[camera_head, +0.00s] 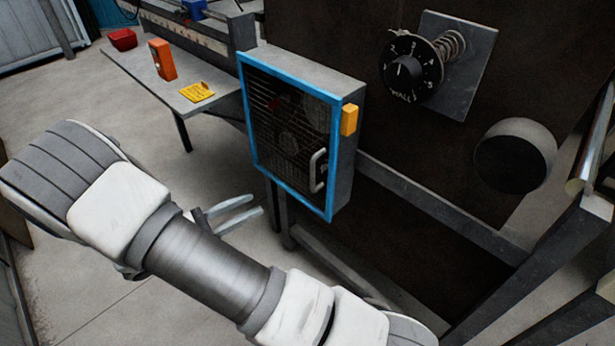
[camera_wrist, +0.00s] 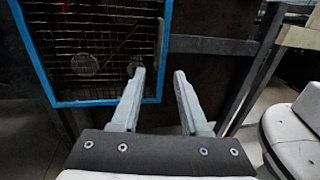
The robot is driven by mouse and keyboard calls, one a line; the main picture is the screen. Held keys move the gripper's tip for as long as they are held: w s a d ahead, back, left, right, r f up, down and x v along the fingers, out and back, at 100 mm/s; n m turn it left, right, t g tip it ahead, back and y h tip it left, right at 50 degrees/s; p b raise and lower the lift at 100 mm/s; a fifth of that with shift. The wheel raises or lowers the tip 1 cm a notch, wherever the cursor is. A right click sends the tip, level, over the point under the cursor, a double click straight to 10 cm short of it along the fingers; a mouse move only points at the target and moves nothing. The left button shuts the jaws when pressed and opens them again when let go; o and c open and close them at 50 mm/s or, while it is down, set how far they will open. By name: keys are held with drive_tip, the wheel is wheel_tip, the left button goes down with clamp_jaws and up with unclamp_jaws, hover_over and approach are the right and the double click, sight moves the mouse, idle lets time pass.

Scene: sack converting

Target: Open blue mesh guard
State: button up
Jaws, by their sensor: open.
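The blue-framed mesh guard (camera_head: 242,108) is the front of a grey box on the machine and looks shut. Its light grey handle (camera_head: 318,170) is upright on the right side of the mesh. Rounded parts show dimly behind the mesh. In the wrist view the guard's blue frame (camera_wrist: 102,102) fills the upper left. My gripper (camera_head: 247,207) is open and empty, in front of and below the guard, left of the handle in the head view. In the wrist view my gripper (camera_wrist: 160,75) has its left fingertip overlapping the guard's lower right part. I cannot tell if it touches.
An orange-yellow block (camera_head: 349,119) sits on the box's right side. A black numbered dial (camera_head: 409,68) and a round grey housing (camera_head: 515,155) are to the right. A table (camera_head: 205,110) behind holds an orange box (camera_head: 162,60) and a red tray (camera_head: 122,39). Open floor lies left.

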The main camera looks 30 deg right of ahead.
sight(313, 188)
drive_tip(key=w+d+b, duration=0.1)
drive_tip(key=d, duration=0.4)
drive_tip(key=d+b, duration=0.1)
drive_tip(key=d, duration=0.5)
drive_tip(key=w+d+b, duration=0.1)
drive_tip(key=d, duration=0.5)
drive_tip(key=shift+w+d, duration=0.1)
drive_tip(key=shift+w, duration=0.2)
clamp_jaws()
drive_tip(key=shift+f, duration=0.1)
idle(0.5)
